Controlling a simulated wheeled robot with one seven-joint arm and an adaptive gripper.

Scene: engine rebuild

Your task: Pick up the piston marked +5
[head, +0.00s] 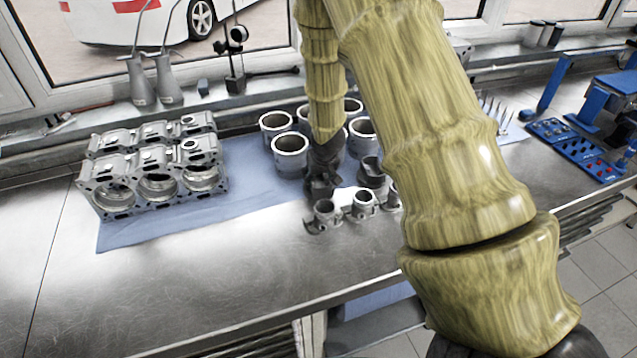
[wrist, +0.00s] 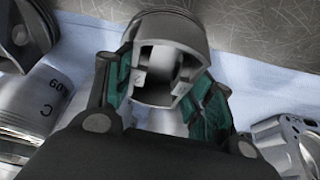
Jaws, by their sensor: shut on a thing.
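My gripper (head: 322,178) is over the blue cloth on the steel bench, beside the cylinder liners. In the wrist view its teal-padded fingers (wrist: 168,88) are shut on a dark grey piston (wrist: 170,28), one finger on each side. The piston's hollow underside faces the wrist camera. No +5 mark can be read on it. In the head view the gripper and arm hide most of this piston. Other pistons with rods (head: 325,212), (head: 363,204) stand at the cloth's front edge, and another piston (head: 372,170) is right of my gripper.
Several cylinder liners (head: 290,150) stand close behind my gripper. A three-bore engine block (head: 155,170) is at the left. A blue tool tray (head: 575,145) is at the right. The bench front left is clear.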

